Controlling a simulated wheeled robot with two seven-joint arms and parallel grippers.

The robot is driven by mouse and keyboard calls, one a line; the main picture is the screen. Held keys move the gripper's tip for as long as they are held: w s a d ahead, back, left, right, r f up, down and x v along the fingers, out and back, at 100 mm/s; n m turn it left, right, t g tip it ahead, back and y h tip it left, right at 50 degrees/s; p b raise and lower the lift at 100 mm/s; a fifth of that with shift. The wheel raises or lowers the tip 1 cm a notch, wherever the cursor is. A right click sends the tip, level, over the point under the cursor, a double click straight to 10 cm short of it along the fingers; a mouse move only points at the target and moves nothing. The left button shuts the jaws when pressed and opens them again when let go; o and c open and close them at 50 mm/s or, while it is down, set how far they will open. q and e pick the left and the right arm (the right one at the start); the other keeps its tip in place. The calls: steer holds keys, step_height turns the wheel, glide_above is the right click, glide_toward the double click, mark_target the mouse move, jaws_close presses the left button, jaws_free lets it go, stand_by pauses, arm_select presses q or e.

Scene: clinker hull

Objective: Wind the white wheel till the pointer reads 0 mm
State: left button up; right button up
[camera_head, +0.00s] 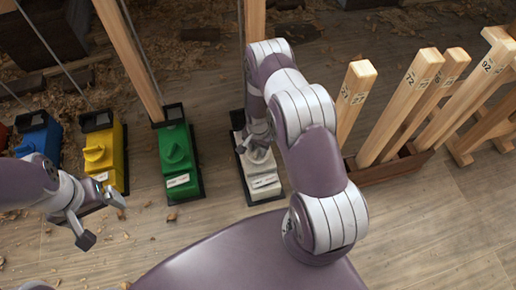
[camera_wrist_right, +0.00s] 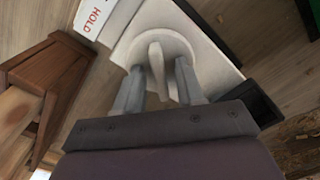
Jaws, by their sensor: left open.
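The white unit (camera_head: 262,183) stands on the floor in the head view, partly hidden by my right arm. Its white round wheel (camera_wrist_right: 183,45) with a raised grip bar (camera_wrist_right: 157,62) shows in the right wrist view. My right gripper (camera_wrist_right: 160,75) has one finger on each side of the bar, with gaps visible between fingers and bar. The right gripper (camera_head: 256,150) is over the wheel in the head view. My left gripper (camera_head: 102,219) is open and empty at lower left. I cannot make out a pointer or scale.
Green (camera_head: 176,160), yellow (camera_head: 101,150) and blue (camera_head: 38,133) units stand in a row to the left. A rack (camera_head: 388,169) of numbered wooden posts (camera_head: 403,105) stands close on the right. Wood shavings litter the floor; the front floor is mostly free.

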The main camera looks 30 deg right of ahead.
jaws_close()
steer(key=shift+r+m, duration=0.1)
steer(key=shift+m, duration=0.2)
steer(key=shift+m+p, duration=0.65)
steer(key=shift+m, duration=0.35)
steer(key=m, duration=0.2)
steer(key=shift+m+p, duration=0.4)
steer(key=m, duration=0.3)
steer(key=shift+p, duration=0.4)
steer(key=shift+m, duration=2.1)
